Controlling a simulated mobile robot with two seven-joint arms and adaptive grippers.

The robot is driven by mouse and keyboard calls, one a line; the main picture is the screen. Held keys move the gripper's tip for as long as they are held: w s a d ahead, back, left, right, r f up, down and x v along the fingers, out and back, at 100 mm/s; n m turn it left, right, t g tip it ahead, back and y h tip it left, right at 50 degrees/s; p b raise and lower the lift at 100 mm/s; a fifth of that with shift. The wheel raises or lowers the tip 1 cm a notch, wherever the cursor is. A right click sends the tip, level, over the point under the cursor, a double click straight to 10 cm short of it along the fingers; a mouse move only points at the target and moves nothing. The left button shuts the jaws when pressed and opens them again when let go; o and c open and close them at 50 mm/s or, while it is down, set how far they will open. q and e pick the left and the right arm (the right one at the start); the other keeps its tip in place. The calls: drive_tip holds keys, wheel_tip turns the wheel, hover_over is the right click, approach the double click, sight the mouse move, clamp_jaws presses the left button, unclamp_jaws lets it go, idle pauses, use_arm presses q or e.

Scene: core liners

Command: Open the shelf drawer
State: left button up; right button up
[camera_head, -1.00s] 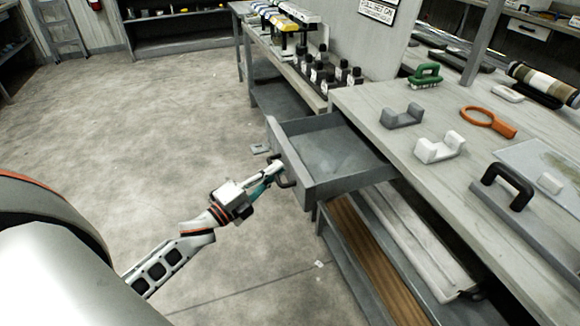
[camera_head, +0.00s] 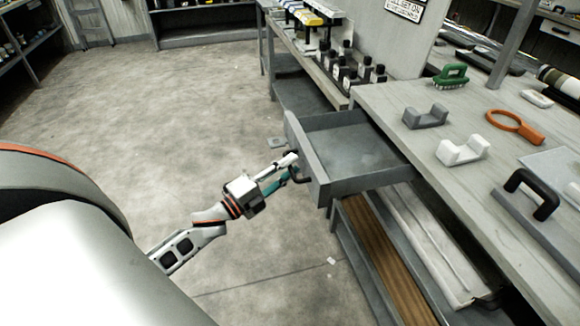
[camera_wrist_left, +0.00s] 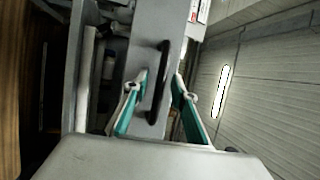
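The grey shelf drawer (camera_head: 350,150) stands pulled out from under the worktop in the head view, and its inside looks empty. Its black handle (camera_head: 295,168) is on the drawer's front face; it also shows upright in the left wrist view (camera_wrist_left: 159,85). My left gripper (camera_head: 288,170) is at the handle. In the left wrist view my left gripper (camera_wrist_left: 160,84) has its two teal fingers apart, one on each side of the handle, with gaps visible. My right gripper is in neither view.
The worktop (camera_head: 390,95) holds a green brush (camera_head: 451,77), grey and white brackets and an orange ring tool (camera_head: 515,125). A lower shelf with a wooden board (camera_head: 380,260) lies under the drawer. The concrete floor (camera_head: 180,120) at left is clear.

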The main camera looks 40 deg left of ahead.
use_arm(q)
drive_tip(key=v, duration=1.1)
drive_tip(key=shift+s, duration=0.3)
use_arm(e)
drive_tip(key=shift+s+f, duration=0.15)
use_arm(q)
drive_tip(key=shift+a, duration=0.1)
drive_tip(key=s+d+f+n+g+y+p, duration=0.1)
drive_tip(key=s+d+f+n+g+p, duration=0.2)
drive_tip(key=s+d+f+n, duration=0.3)
drive_tip(key=s+d+f+n+g+y+p, duration=0.1)
drive_tip(key=s+d+f+n+g+p, duration=0.3)
drive_tip(key=d+n, duration=0.6)
drive_tip(key=s+d+f+g, duration=0.2)
drive_tip(key=s+d+f, duration=0.1)
drive_tip(key=d+f, duration=0.1)
drive_tip(key=shift+s+d+f+y, duration=0.2)
drive_tip(key=shift+s+d+y, duration=0.05)
drive_tip(key=shift+s+y, duration=0.1)
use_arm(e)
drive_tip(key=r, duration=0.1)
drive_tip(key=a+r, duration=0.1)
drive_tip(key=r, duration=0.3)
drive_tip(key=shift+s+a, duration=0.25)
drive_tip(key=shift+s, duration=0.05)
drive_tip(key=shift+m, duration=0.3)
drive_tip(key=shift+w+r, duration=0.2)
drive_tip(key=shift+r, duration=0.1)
